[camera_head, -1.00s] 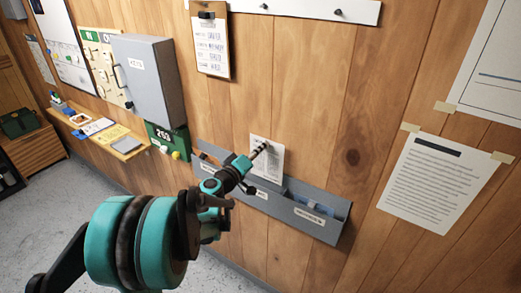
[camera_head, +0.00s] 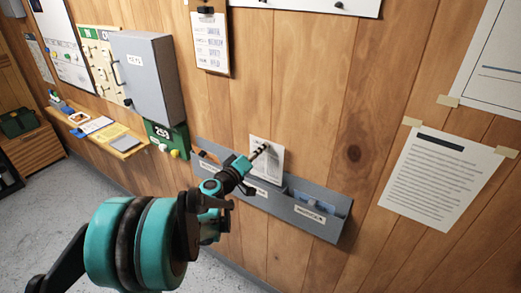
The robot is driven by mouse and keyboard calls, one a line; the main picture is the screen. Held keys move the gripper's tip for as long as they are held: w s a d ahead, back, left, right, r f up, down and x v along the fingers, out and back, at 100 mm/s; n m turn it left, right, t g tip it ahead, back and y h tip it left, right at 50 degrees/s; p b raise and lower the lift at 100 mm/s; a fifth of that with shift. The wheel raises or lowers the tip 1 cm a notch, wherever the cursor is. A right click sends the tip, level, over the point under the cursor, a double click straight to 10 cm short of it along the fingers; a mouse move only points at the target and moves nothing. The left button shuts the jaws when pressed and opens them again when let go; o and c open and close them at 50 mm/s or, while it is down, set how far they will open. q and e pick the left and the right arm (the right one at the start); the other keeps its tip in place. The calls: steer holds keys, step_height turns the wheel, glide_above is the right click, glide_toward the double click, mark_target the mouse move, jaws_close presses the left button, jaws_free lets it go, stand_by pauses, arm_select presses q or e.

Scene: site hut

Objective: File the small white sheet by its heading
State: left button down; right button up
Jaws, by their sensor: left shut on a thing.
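The small white sheet (camera_head: 270,157) stands upright at the middle part of the grey wall file rack, its lower part hidden behind the rack's front. Its print is too small to read. My left gripper (camera_head: 262,150) is shut on the sheet near its upper left edge. The grey rack (camera_head: 283,207) is fixed low on the wooden wall and has labelled compartments. The right compartment holds something blue-grey (camera_head: 312,200), and something orange-brown shows at the left end (camera_head: 208,156). My left arm hides part of the rack's left side. My right gripper is not in view.
A clipboard (camera_head: 213,45) hangs above the rack. A grey key cabinet (camera_head: 149,75) and a green number board (camera_head: 165,140) are on the wall to the left, above a narrow wooden shelf (camera_head: 126,143). A large taped notice (camera_head: 440,175) is at right.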

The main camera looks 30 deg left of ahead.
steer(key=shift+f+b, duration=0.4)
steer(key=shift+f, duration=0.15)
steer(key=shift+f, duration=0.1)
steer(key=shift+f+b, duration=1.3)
steer(key=shift+b, duration=0.05)
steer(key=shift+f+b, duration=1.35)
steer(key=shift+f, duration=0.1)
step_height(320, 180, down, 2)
steer(key=b, duration=0.2)
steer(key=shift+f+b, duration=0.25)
steer(key=shift+b, duration=0.1)
